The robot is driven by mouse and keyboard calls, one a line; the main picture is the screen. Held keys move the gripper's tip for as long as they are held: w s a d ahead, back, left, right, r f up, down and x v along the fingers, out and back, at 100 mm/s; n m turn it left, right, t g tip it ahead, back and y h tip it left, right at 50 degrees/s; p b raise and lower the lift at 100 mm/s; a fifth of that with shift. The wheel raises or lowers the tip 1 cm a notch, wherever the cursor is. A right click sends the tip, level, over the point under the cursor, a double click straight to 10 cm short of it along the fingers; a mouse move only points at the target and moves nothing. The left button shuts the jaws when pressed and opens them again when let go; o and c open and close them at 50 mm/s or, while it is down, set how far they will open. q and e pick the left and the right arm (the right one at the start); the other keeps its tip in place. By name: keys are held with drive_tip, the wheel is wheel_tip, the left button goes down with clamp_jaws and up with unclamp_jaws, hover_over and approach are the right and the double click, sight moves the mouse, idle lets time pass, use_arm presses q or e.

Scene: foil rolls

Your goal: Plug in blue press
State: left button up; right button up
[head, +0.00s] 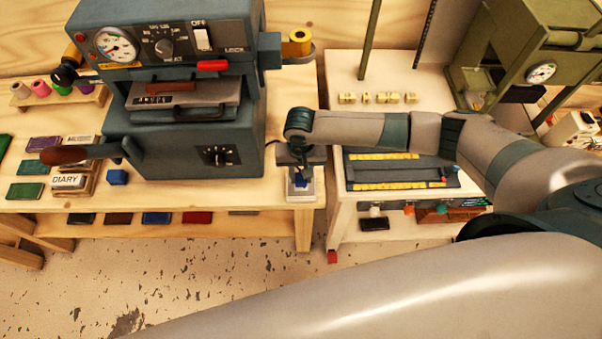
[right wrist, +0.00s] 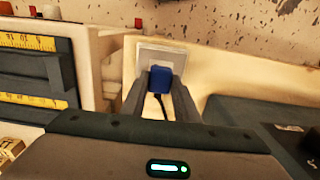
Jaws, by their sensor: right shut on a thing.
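The blue-grey press (head: 185,85) stands on the left wooden table in the head view. My right gripper (head: 300,172) is at the table's right end, beside the press, pointing down. It is shut on a blue plug (head: 301,182), which also shows between the two fingers in the right wrist view (right wrist: 160,78). A black cable hangs from the plug between the fingers. A pale socket plate (right wrist: 162,53) is right behind the plug. I cannot tell whether the plug's pins are in it. My left gripper is not in view.
A second table to the right holds a ruler board (head: 400,172), small yellow pieces (head: 378,98) and an olive-green press (head: 530,50). The floor (head: 220,280) in front is free.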

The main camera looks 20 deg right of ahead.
sight(301, 178)
drive_tip(key=shift+f, duration=0.65)
idle(0.8)
drive_tip(key=o, duration=1.1)
drive_tip(key=shift+c, duration=0.2)
drive_tip(key=shift+r, duration=0.15)
wheel_tip(301, 178, up, 17)
drive_tip(key=b, duration=0.4)
